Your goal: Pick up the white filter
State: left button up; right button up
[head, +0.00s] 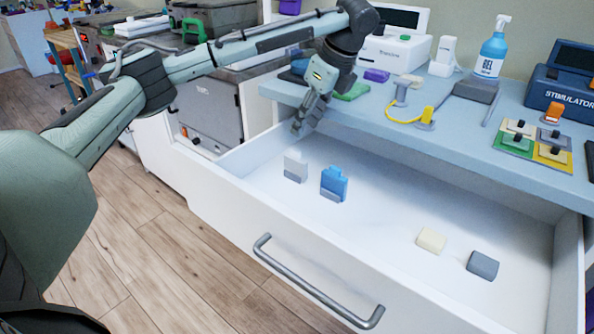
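An open white drawer (375,215) holds several small items. A white piece with a grey base (295,168), which looks like the white filter, stands upright at the drawer's left end. A similar blue piece (334,184) stands just to its right. A cream block (431,240) and a grey block (483,265) lie further right. My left gripper (304,125) points down over the drawer's back left corner, above and behind the white piece and apart from it. Its fingers are small and seen at an angle, so I cannot tell their opening. My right gripper is out of view.
Above the drawer, a blue-grey counter (440,135) carries a blue spray bottle (493,50), a stimulator case (562,85), colored blocks (535,140) and a yellow-cabled device (410,110). The drawer's front handle (318,290) sticks out. The drawer's middle floor is clear.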

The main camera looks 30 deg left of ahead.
aim_at(297, 150)
pick_arm(q)
jog(key=f, duration=0.2)
jog(key=shift+a+f, duration=0.2)
jog(key=shift+f, duration=0.1)
jog(key=b+x, duration=0.1)
jog(key=x, duration=0.5)
jog(key=shift+f, duration=0.15)
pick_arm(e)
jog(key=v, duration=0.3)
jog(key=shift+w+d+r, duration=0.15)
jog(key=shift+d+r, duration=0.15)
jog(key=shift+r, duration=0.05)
pick_arm(q)
grip_shut()
